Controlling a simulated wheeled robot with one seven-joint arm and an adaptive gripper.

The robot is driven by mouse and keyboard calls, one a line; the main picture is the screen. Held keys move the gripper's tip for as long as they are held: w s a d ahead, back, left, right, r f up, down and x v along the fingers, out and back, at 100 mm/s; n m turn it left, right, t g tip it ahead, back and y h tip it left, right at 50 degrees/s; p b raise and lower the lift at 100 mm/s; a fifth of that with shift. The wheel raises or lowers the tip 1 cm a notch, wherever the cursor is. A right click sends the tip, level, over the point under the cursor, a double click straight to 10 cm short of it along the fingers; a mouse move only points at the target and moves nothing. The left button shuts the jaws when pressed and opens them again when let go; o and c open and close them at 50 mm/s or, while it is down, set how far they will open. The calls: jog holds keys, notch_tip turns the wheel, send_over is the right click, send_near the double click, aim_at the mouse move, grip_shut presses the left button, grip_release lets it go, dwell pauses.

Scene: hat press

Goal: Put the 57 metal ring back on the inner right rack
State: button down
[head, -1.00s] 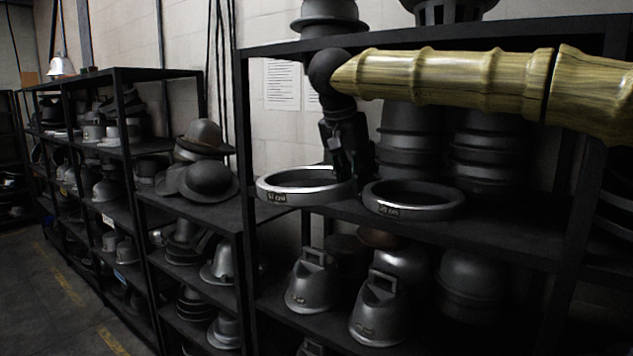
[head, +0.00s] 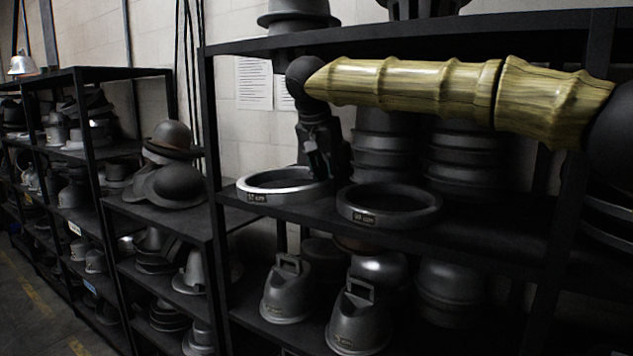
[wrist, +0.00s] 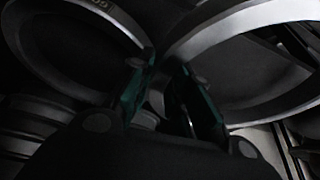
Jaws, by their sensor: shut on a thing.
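The 57 metal ring (head: 250,196) is a bright silver band with a small label on its front, at the left end of the middle shelf of the right rack (head: 470,238). My gripper (head: 322,174) reaches down from above and is shut on this ring's right side. In the wrist view the ring (wrist: 192,38) runs between the fingers of my gripper (wrist: 165,80). The ring looks about level, at or just above the shelf. I cannot tell whether it touches. The fingertips are dark and partly hidden in the head view.
A darker labelled ring (head: 365,216) lies on the same shelf just right of the held one. Stacked dark hat moulds (head: 460,155) stand behind it. The rack's left post (head: 210,150) is close to the held ring. Handled moulds (head: 287,292) stand on the shelf below.

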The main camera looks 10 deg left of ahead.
jog(key=w+a+p, duration=0.1)
jog(key=w, duration=0.3)
jog(key=w+p, duration=0.2)
jog(key=w, duration=0.2)
jog(key=w+a+p, duration=0.1)
jog(key=w, duration=0.3)
jog(key=shift+a+f, duration=0.35)
jog(key=shift+w+f+p, duration=0.15)
jog(key=shift+f+p, duration=0.05)
jog(key=shift+p, duration=0.1)
jog(key=shift+f, duration=0.6)
jog(key=shift+d+f+p, duration=0.1)
jog(key=shift+f+p, duration=0.15)
jog(key=shift+p, duration=0.75)
jog(key=shift+f+p, duration=0.5)
jog(key=shift+f, duration=0.1)
jog(key=c, duration=1.3)
grip_release()
jog(key=shift+c, duration=0.2)
jog(key=shift+f+b, duration=0.15)
jog(key=shift+b, duration=0.25)
